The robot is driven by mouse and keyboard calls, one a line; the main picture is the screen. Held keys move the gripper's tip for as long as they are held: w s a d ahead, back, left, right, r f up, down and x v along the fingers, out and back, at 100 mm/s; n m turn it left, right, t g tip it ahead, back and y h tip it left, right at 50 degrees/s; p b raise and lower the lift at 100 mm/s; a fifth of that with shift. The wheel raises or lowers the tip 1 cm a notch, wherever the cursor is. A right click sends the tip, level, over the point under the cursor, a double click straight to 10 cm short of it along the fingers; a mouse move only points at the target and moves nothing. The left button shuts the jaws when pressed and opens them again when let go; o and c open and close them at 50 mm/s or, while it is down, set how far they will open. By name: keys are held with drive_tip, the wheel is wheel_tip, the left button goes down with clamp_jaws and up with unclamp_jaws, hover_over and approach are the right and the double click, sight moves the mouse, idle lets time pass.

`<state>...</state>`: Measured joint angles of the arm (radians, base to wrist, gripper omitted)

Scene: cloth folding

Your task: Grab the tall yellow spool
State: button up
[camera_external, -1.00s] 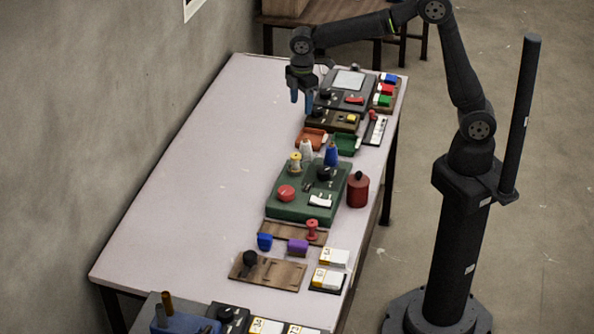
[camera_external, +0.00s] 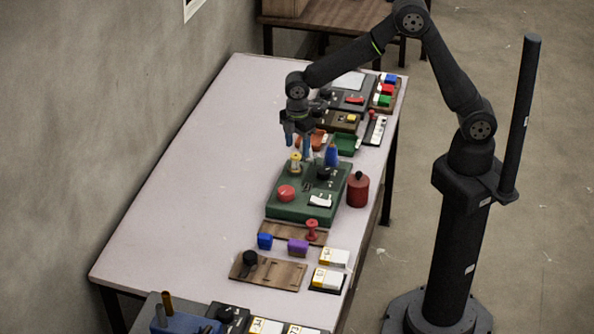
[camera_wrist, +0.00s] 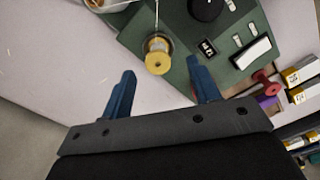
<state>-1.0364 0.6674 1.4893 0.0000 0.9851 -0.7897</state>
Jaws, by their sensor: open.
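The yellow spool (camera_external: 295,165) stands upright at the far left corner of the green box (camera_external: 283,210), with a pale top. It also shows in the wrist view (camera_wrist: 158,62), just beyond the gap between my fingertips, seen from above. My gripper (camera_external: 298,143) is open and points down close above the spool. Its two blue fingers (camera_wrist: 160,78) are spread and empty in the wrist view. I cannot tell the exact height between fingertips and spool.
A blue cone-shaped spool (camera_external: 331,156) stands right of the yellow one on the box. A black knob (camera_external: 324,173) and a red button (camera_external: 286,193) are nearby. A red canister (camera_external: 358,190) stands beside the box. The left side of the table (camera_external: 190,190) is clear.

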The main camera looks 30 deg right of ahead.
sight(296, 155)
wheel_tip(296, 155, down, 5)
drive_tip(key=shift+w+a+f, duration=0.1)
drive_tip(key=shift+w, duration=0.05)
drive_tip(key=shift+c, duration=0.3)
drive_tip(key=c, duration=1.1)
